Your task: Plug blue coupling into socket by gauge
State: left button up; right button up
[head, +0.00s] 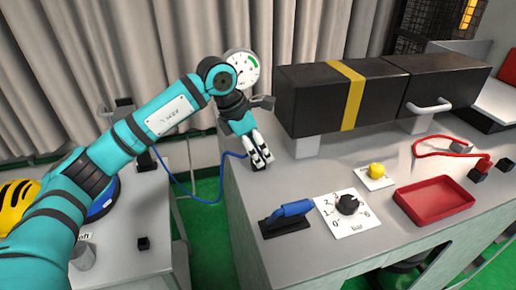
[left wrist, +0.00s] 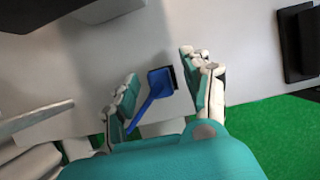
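The blue coupling (left wrist: 160,83) shows in the left wrist view with its blue hose running down-left. Its far end meets a small black piece (left wrist: 174,76), seemingly the socket; how deep it sits I cannot tell. My left gripper (left wrist: 160,86) is open, a finger on each side of the coupling with gaps between. In the head view the left gripper (head: 262,160) points down at the table's left edge and hides the coupling. The blue hose (head: 185,190) runs to it from the left. The round gauge (head: 241,70) stands behind the gripper. My right gripper is out of view.
A black tank with a yellow band (head: 352,95) stands right of the gripper. In front are a blue-handled lever (head: 290,210), a black dial (head: 347,204), a yellow knob (head: 376,170) and a red tray (head: 434,200). A gap separates this table from the left one.

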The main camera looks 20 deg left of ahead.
pick_arm(q)
jog(key=shift+r, duration=0.1)
jog(key=v, duration=1.2)
